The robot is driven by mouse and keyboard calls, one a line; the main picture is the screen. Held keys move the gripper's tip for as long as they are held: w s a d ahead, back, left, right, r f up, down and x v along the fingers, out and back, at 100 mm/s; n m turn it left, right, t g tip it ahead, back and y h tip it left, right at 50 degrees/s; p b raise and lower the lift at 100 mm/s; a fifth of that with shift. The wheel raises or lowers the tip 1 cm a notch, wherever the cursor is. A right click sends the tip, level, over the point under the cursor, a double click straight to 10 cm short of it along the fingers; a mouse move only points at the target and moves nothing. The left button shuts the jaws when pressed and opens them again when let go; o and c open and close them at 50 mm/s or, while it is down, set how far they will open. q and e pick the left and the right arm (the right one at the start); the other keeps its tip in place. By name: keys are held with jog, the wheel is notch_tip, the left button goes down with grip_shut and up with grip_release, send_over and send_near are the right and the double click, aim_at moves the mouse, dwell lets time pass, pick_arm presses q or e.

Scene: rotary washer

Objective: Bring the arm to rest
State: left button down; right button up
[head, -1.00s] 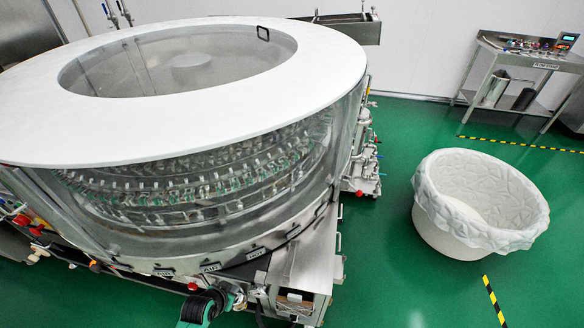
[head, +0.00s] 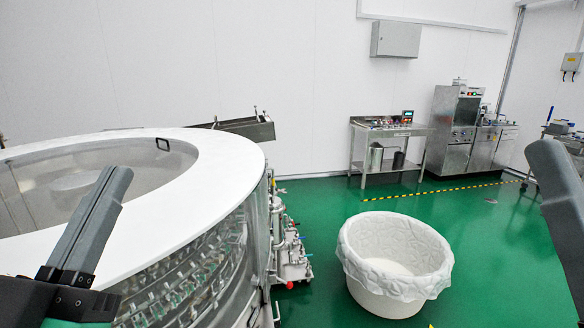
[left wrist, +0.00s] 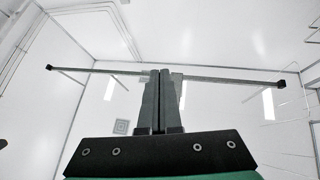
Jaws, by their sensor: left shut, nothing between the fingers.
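My left gripper (head: 112,185) is raised at the lower left of the head view, in front of the rotary washer (head: 215,165). Its two dark fingers lie together, shut and empty. In the left wrist view the fingers (left wrist: 166,75) point up toward the white ceiling, with nothing between them. A dark grey part at the right edge of the head view looks like my right gripper (head: 550,165). Only a piece of it shows, so its jaw state is unclear.
A lined white tub (head: 368,298) stands on the green floor right of the washer. A steel table (head: 362,170) and a steel machine (head: 455,135) stand along the back wall. A grey box (head: 395,39) hangs on the wall.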

pick_arm(q)
jog(key=s+r+n+t+p, duration=0.1)
jog(key=s+r+t+p, duration=0.2)
jog(key=s+r, duration=0.5)
notch_tip(320, 180, up, 35)
jog(key=p, duration=3.5)
notch_tip(320, 180, down, 61)
jog(key=b, duration=6)
jog(key=shift+w+a+g+b, duration=0.25)
jog(key=shift+g+b, duration=0.05)
jog(key=shift+b, duration=0.05)
jog(key=shift+f, duration=0.1)
